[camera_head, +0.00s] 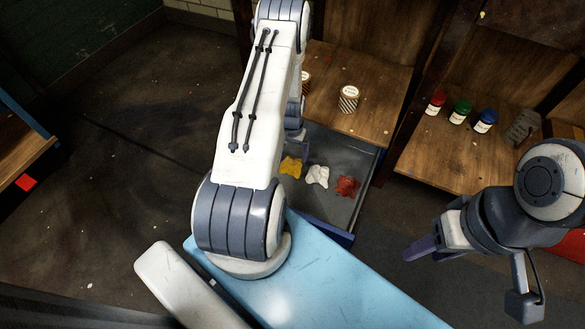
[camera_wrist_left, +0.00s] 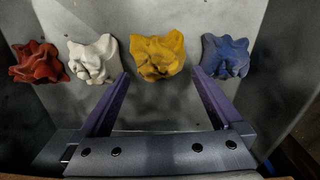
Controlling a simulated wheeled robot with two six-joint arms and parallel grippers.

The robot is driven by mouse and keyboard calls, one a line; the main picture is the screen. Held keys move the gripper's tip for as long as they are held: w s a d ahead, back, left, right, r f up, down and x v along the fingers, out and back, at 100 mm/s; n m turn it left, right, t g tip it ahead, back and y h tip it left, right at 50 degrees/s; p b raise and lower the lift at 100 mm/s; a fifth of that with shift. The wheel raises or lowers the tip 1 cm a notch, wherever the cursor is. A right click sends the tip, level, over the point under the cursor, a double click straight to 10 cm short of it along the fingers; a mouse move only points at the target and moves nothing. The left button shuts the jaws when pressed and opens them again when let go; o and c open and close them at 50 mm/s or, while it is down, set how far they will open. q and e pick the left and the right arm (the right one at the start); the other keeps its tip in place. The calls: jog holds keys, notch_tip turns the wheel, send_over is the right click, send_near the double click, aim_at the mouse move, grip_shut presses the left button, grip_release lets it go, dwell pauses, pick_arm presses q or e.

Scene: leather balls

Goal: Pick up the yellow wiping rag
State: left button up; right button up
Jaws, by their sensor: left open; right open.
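The yellow wiping rag (camera_head: 290,167) lies crumpled in an open grey drawer (camera_head: 335,152), beside my left arm in the head view. In the left wrist view, the yellow rag (camera_wrist_left: 159,54) is centred just beyond my left gripper's fingertips (camera_wrist_left: 160,78). That gripper is open, its two purple fingers spread to either side of the rag's near edge, with nothing held. In the head view the left fingers are mostly hidden by my arm. My right gripper (camera_head: 425,246) is open and empty at the right, away from the drawer.
In the drawer, a white rag (camera_wrist_left: 95,58) and a red rag (camera_wrist_left: 38,63) lie left of the yellow one, and a blue rag (camera_wrist_left: 226,56) lies right. Tins (camera_head: 348,98) stand on the wooden top above. Red, green and blue jars (camera_head: 460,112) stand on the right shelf.

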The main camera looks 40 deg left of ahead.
aim_at(292, 159)
pick_arm(q)
jog(key=f+b, duration=0.4)
jog(key=f, duration=0.1)
jog(key=shift+s+d+f, duration=0.15)
jog(key=shift+d+f, duration=0.05)
jog(key=shift+f, duration=0.1)
jog(key=shift+r, duration=0.1)
jog(key=c, duration=1.1)
jog(key=shift+o, duration=0.2)
notch_tip(292, 159, up, 5)
jog(key=p, duration=0.3)
jog(key=shift+p, duration=0.3)
jog(key=d+r+p, duration=0.2)
jog(key=d, duration=0.1)
jog(key=d+r+p, duration=0.1)
jog(key=d, duration=0.3)
jog(key=d+r+p, duration=0.2)
jog(key=d, duration=0.1)
jog(key=shift+d+r+p, duration=0.3)
jog(key=shift+d+r, duration=0.2)
jog(key=shift+d, duration=0.35)
